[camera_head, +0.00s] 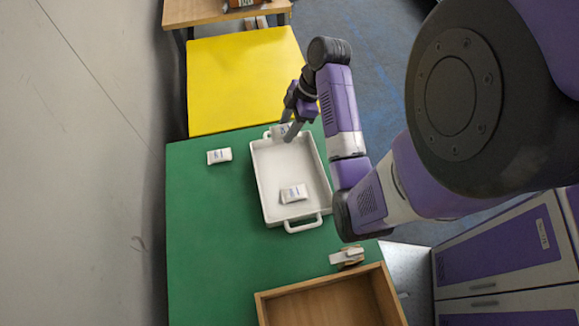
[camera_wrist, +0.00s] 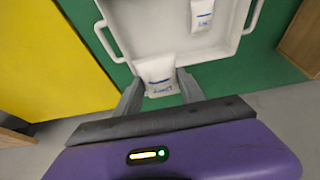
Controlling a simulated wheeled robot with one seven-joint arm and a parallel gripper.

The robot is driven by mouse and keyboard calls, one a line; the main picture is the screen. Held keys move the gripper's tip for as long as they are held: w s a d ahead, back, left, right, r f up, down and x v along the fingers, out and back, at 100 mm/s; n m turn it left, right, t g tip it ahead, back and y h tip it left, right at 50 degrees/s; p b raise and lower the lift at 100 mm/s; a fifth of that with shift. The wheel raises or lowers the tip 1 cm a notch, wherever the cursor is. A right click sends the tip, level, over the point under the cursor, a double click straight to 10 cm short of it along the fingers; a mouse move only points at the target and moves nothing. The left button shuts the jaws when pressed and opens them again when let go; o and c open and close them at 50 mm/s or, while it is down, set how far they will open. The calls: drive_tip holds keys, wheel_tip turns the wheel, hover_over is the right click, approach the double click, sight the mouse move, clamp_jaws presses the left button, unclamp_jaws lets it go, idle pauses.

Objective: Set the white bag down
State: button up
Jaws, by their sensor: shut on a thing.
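My gripper (camera_head: 285,134) is at the far end of the white tray (camera_head: 264,196), near its rim. In the wrist view, my gripper (camera_wrist: 160,90) is shut on a white bag (camera_wrist: 158,72) with blue print, held between the two fingertips. The held bag overlaps the tray's rim in that view; whether it touches the rim I cannot tell. A second white bag (camera_head: 293,193) lies inside the tray near its handle end, and it also shows in the wrist view (camera_wrist: 202,14). A third white bag (camera_head: 219,156) lies on the green table left of the tray.
A yellow table (camera_head: 240,80) adjoins at the far end.

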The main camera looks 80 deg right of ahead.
drive_tip(key=b, duration=0.3)
hover_over(284, 165)
drive_tip(key=s, duration=0.1)
drive_tip(key=f, duration=1.3)
drive_tip(key=shift+s+d, duration=0.2)
drive_tip(key=shift+d, duration=0.15)
drive_tip(key=shift+f, duration=2.15)
drive_tip(key=o, duration=1.4)
drive_tip(key=shift+f, duration=0.15)
drive_tip(key=shift+c, duration=0.2)
drive_tip(key=v, duration=1.2)
